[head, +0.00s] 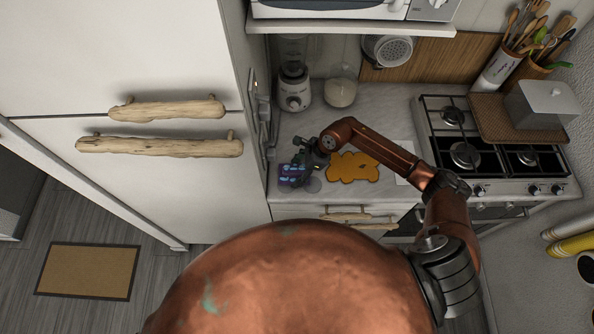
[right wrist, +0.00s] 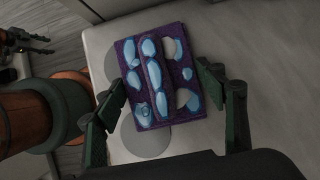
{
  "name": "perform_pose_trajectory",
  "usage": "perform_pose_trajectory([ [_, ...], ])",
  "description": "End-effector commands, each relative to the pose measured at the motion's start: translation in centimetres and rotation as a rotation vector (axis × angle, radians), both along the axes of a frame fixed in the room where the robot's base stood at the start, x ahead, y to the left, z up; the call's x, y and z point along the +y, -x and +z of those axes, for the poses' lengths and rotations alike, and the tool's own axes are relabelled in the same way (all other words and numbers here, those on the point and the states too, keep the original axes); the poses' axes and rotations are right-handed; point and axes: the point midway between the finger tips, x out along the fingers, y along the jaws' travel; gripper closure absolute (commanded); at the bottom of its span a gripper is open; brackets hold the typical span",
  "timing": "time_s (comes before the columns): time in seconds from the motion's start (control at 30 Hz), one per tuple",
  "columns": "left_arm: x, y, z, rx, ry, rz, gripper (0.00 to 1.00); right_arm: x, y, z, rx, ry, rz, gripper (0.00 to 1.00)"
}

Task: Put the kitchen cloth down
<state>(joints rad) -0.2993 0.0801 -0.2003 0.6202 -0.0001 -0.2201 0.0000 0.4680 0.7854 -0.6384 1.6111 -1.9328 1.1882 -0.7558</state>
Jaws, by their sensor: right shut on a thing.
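The kitchen cloth (head: 287,178) is a small purple rectangle with light blue patches, at the left end of the pale counter. In the right wrist view the cloth (right wrist: 176,112) looks flat, with a raised fold along its middle. My right gripper (head: 303,170) is over the cloth and shut on it. In the right wrist view the fingers of this gripper (right wrist: 163,80) stand on either side of the cloth. I cannot tell whether the cloth touches the counter. My left gripper (right wrist: 27,42) seems to show small at the upper left of that view; its opening is unclear.
A lumpy-edged golden-orange flat item (head: 354,168) lies just right of the cloth. The gas stove (head: 466,156) is farther right. A blender (head: 294,88) and a glass jar (head: 341,88) stand behind. The white fridge (head: 150,60) borders the counter on the left. Grey discs (right wrist: 150,141) show beside the cloth.

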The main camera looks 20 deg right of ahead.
Motion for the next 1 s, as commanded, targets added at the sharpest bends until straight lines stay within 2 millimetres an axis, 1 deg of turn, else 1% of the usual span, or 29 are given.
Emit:
perform_pose_trajectory([
  [0.03,0.0,0.1,-0.3,0.001,0.0,0.0,0.6,0.0,0.0,-0.3,0.0,0.0,0.0,0.74],
  [0.33,-0.1,0.1,-1.2,0.002,0.001,0.0,0.6,0.0,0.0,-1.2,0.0,0.002,0.001,0.74],
  [0.47,-0.1,0.2,-1.2,0.002,0.001,0.0,0.6,0.0,0.1,-1.3,0.002,0.003,0.002,0.74],
  [0.5,-0.1,0.2,-1.2,0.003,0.001,0.0,0.6,0.0,0.2,-1.4,0.004,0.004,0.002,0.33],
  [0.73,-0.1,0.3,-1.2,0.003,0.001,0.001,0.6,-0.2,0.2,-1.4,0.004,0.005,-0.001,0.18],
  [1.0,-0.1,0.2,-1.1,0.003,0.001,0.001,0.6,-0.1,0.1,-1.2,0.002,0.003,0.0,0.18],
])
